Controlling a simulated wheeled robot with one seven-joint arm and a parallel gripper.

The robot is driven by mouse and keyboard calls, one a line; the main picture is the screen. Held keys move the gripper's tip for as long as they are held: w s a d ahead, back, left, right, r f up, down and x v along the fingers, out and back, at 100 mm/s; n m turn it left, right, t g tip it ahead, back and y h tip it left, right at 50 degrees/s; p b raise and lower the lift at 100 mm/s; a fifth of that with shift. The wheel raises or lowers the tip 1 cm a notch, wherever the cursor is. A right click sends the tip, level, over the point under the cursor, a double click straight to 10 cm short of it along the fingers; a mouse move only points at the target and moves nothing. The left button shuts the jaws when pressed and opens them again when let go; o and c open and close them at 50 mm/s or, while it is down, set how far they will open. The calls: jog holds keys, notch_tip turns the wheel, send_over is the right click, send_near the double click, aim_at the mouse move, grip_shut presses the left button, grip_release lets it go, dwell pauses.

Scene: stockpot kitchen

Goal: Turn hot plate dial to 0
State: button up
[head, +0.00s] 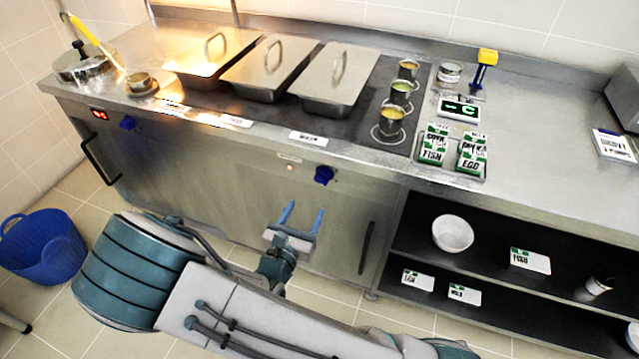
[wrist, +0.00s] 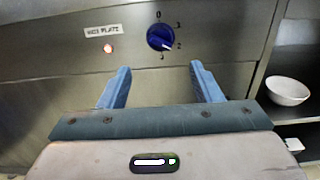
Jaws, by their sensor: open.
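The blue hot plate dial (head: 323,175) is on the steel front panel under the counter edge. In the wrist view the dial (wrist: 160,37) has numbers around it, with 0 at the top, and its pale mark seems to point lower right, near the 2. A "hot plate" label (wrist: 103,31) and a lit red lamp (wrist: 108,48) are left of it. My gripper (head: 303,208) is open and empty, in front of and below the dial and apart from it. In the wrist view the fingers (wrist: 160,68) point toward the panel, with the dial above and between their tips.
A second blue dial (head: 128,123) is by a red display at the panel's left. Several small pots, such as the front one (head: 391,121), and lidded pans stand on the cooktop above. A door handle (head: 367,247) and open shelves with a white bowl (head: 452,234) are to the right.

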aim_at(320, 181)
jog(key=x, duration=1.1)
jog(key=c, duration=1)
